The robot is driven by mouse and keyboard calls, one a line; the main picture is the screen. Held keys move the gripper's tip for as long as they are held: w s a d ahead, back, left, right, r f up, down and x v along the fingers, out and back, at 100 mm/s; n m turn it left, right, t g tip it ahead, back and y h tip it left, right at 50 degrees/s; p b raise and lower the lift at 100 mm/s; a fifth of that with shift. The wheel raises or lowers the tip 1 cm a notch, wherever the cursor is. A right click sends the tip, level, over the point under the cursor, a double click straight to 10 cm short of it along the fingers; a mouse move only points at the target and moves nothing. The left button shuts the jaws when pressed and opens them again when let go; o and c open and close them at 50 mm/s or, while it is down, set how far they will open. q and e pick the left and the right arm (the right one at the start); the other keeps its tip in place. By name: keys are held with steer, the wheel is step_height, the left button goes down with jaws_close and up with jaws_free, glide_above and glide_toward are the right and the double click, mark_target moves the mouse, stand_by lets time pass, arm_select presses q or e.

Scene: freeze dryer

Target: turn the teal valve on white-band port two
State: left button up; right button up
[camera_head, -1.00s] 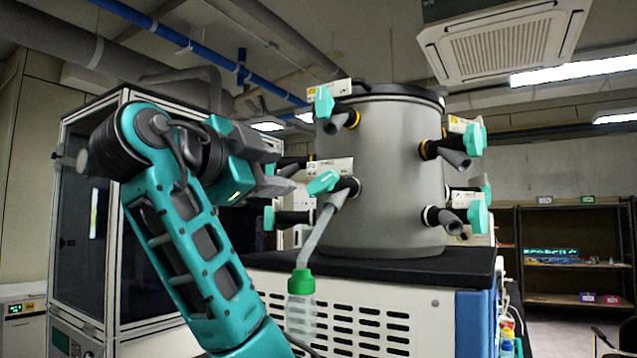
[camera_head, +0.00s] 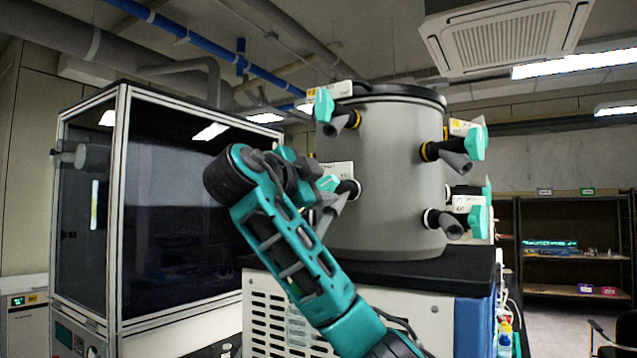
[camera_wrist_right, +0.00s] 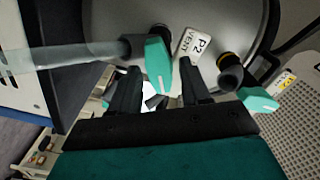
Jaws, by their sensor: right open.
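The teal valve (camera_head: 328,183) sits on the white-band port (camera_head: 348,189) at the lower front left of the grey drum (camera_head: 390,220). In the right wrist view a label (camera_wrist_right: 190,45) reading P2 VENT stands beside this teal valve (camera_wrist_right: 158,65). My right gripper (camera_wrist_right: 159,82) is open, with one dark finger to each side of the valve. I cannot tell whether either finger touches it. In the head view my right arm partly covers the port's front and the gripper's fingers. My left gripper is not in view.
A yellow-band port with its own teal valve (camera_head: 324,105) is just above, and shows right of the fingers in the wrist view (camera_wrist_right: 258,98). More valves (camera_head: 478,220) line the drum's right side.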

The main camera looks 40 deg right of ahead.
steer(key=shift+c, duration=0.3)
jaws_close()
